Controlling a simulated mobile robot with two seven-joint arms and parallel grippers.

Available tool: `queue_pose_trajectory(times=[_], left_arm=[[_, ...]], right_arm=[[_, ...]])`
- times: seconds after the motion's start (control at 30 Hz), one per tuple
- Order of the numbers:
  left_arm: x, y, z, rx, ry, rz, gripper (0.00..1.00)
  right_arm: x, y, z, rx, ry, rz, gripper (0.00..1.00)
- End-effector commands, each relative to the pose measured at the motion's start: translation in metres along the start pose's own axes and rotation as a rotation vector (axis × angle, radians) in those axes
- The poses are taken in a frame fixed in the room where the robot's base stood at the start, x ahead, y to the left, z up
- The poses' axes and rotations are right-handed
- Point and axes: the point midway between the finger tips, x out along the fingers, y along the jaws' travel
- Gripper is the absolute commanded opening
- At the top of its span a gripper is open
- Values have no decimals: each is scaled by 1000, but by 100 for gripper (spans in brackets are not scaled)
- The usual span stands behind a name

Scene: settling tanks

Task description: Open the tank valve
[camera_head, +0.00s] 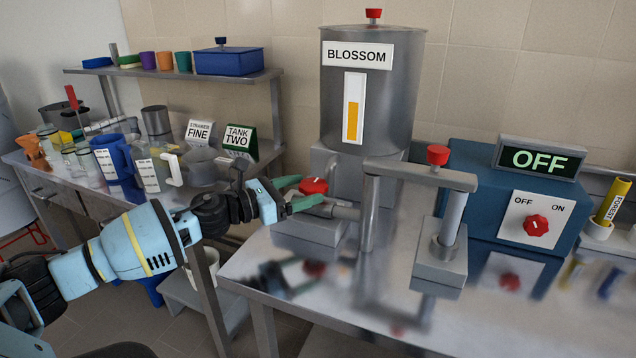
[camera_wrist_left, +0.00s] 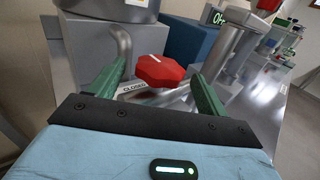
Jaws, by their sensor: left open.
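The steel tank (camera_head: 371,85), labelled BLOSSOM, stands on a grey block at the back of the steel table. Its valve has a red knob (camera_head: 313,186) low in front of the tank, with a pipe running right. In the left wrist view the red knob (camera_wrist_left: 160,70) shows a white line on top, and a CLOSED label sits beside it. My left gripper (camera_head: 299,194) is open, its green fingers on either side of the knob. In the wrist view the fingers (camera_wrist_left: 158,88) flank the knob with gaps showing; contact cannot be told. My right gripper is not in view.
A blue control box (camera_head: 480,190) with an OFF display (camera_head: 538,159) and red dial is farther right. A cluttered side table (camera_head: 60,170) stands left.

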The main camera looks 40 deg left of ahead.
Motion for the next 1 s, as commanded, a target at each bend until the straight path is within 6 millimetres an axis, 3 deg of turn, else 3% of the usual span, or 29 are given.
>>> queue_pose_trajectory(times=[0.4, 0.83, 1.0], left_arm=[[40, 0, 2, 0, -3, 0, 77], [46, -1, 0, 0, 0, -1, 77], [46, -1, 0, 0, 0, -1, 54]], right_arm=[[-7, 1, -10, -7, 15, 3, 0], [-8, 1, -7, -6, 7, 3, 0], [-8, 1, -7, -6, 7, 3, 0]])
